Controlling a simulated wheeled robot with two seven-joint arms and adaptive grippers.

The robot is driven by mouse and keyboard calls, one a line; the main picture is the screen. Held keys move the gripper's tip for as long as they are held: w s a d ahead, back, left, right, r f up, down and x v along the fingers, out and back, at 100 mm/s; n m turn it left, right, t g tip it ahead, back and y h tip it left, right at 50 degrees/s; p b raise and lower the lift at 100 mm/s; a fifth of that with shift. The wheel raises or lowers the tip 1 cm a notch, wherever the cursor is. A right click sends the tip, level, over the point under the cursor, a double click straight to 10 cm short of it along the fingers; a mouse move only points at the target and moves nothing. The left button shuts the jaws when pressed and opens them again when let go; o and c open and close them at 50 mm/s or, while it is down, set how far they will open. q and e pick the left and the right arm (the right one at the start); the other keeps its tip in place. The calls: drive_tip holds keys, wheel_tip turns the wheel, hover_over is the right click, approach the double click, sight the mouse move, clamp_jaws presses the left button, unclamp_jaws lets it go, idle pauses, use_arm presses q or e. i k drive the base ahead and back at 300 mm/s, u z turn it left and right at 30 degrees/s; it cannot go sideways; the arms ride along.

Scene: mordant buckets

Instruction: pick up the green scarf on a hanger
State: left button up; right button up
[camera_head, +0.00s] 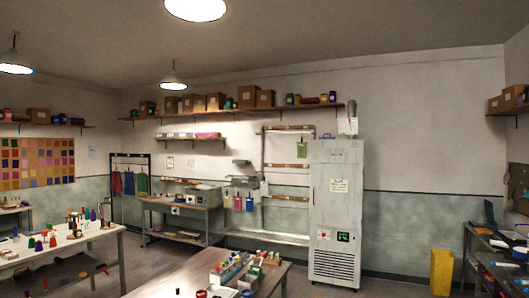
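A dark rack (150,160) stands against the back wall, left of centre, with several cloths hanging from it. The rightmost cloth is green (142,184) and looks like the green scarf; its hanger is too small to make out. A blue cloth (129,183) hangs just left of it, and a reddish cloth (116,183) hangs further left. Another small green piece (302,150) hangs on the tall frame beside the white cabinet; I cannot tell whether it is a scarf. Neither of my grippers is in view.
A white-topped table (60,245) with small bottles stands at left. A wooden table (180,272) fills the front centre. A metal bench (180,208) stands right of the rack. A white cabinet (337,215) and yellow bin (441,272) stand at right. Floor shows between the tables.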

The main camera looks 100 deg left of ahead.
sight(302, 147)
drive_tip(key=u, duration=3)
